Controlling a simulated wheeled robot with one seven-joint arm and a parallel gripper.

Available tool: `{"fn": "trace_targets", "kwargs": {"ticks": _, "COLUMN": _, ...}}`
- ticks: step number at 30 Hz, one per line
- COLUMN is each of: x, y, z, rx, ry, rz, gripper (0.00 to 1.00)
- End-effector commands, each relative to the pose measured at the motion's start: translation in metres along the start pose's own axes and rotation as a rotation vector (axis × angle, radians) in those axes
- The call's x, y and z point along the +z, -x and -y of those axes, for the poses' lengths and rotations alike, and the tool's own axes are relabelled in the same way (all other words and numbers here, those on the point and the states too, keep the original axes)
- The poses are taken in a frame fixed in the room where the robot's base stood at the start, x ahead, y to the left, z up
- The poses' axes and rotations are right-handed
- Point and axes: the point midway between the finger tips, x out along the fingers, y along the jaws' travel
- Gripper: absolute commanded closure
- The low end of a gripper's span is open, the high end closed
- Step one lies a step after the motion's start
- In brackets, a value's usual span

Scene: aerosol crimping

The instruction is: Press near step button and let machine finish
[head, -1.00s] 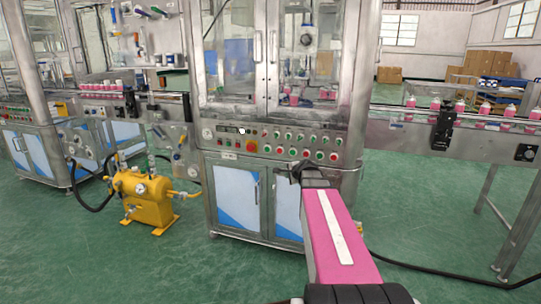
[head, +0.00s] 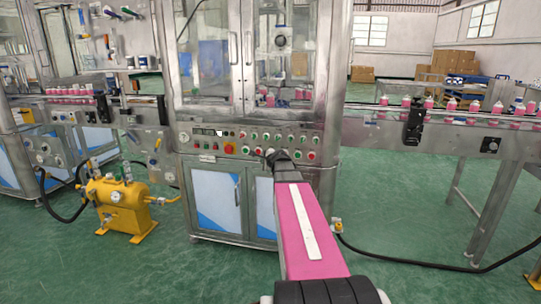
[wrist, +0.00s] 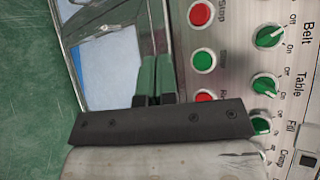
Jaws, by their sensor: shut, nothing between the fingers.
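The control panel (head: 215,141) on the front of the crimping machine carries rows of green and red buttons and knobs. In the wrist view, a green button (wrist: 204,60) sits between a red button marked Stop (wrist: 201,13) and another red button (wrist: 205,98). The green button's label is too blurred to read for certain. My gripper (wrist: 158,60) is shut and empty, its fingertips left of the green button in the picture, apart from it. In the head view my gripper (head: 273,155) is at the lower edge of the panel and hides part of the lower button row.
Green knobs for Belt (wrist: 268,37), Table (wrist: 264,86) and Fill (wrist: 261,125) lie right of the buttons. A yellow pump unit (head: 118,203) stands on the floor at left. A conveyor (head: 455,134) with pink bottles runs right. A black cable (head: 400,262) crosses the floor.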

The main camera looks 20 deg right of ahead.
Motion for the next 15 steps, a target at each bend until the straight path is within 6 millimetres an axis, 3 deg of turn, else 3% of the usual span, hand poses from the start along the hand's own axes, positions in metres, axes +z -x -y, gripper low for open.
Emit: {"fn": "trace_targets", "kwargs": {"ticks": 15, "x": -0.032, "y": -0.045, "z": 0.032, "rx": -0.001, "ry": 0.000, "rz": 0.000, "gripper": 1.00}}
